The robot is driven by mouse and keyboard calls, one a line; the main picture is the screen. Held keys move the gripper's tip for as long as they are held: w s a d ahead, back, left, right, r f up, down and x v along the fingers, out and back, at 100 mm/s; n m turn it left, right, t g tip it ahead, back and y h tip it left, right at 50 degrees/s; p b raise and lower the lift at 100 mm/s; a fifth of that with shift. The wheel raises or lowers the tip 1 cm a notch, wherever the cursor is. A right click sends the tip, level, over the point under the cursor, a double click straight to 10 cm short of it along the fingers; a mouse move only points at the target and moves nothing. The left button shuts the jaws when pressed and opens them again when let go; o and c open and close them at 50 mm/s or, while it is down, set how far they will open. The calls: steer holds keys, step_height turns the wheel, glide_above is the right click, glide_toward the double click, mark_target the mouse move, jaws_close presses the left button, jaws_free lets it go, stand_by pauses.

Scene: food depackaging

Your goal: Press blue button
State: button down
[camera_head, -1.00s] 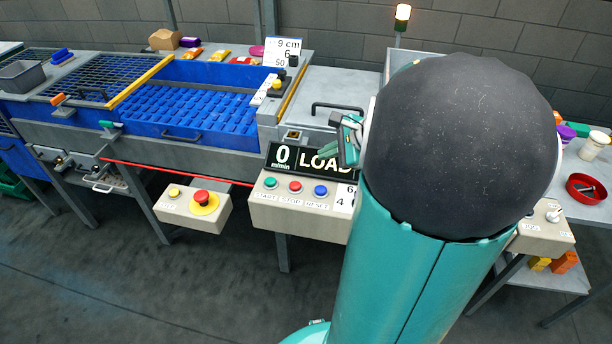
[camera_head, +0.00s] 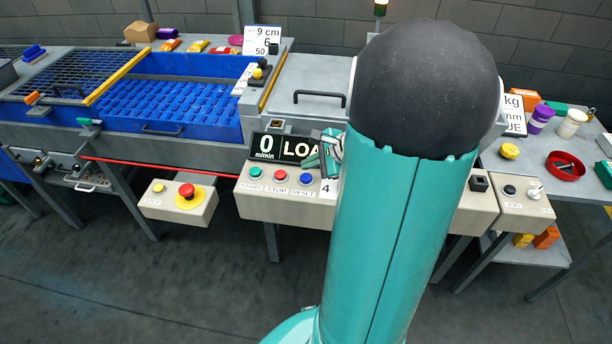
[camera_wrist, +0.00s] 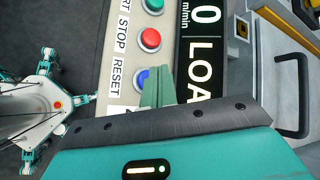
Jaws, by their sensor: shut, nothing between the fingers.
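The blue button (camera_head: 306,180) is the rightmost of three on the sloped front of a beige control box (camera_head: 258,204), labelled RESET. It also shows in the wrist view (camera_wrist: 142,79), partly covered by my fingers. My gripper (camera_head: 309,163) is shut and empty, its teal fingertips close above the button in the head view. In the wrist view the shut fingers (camera_wrist: 158,88) lie over the button's right edge. I cannot tell whether they touch it. My arm hides the box's middle part.
A red STOP button (camera_head: 279,176) and a green START button (camera_head: 254,173) sit left of the blue one. A display reading 0 and LOA (camera_head: 266,147) stands just behind. A box with a red emergency button (camera_head: 186,190) hangs further left.

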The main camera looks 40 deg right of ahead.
mark_target(302, 175)
steer(key=shift+f, duration=0.6)
steer(key=shift+f, duration=0.15)
stand_by(1.5)
steer(key=shift+f, duration=0.25)
steer(key=shift+f, duration=0.55)
stand_by(0.7)
steer(key=shift+r, duration=0.95)
steer(key=shift+r, duration=2.55)
steer(key=shift+a, duration=0.1)
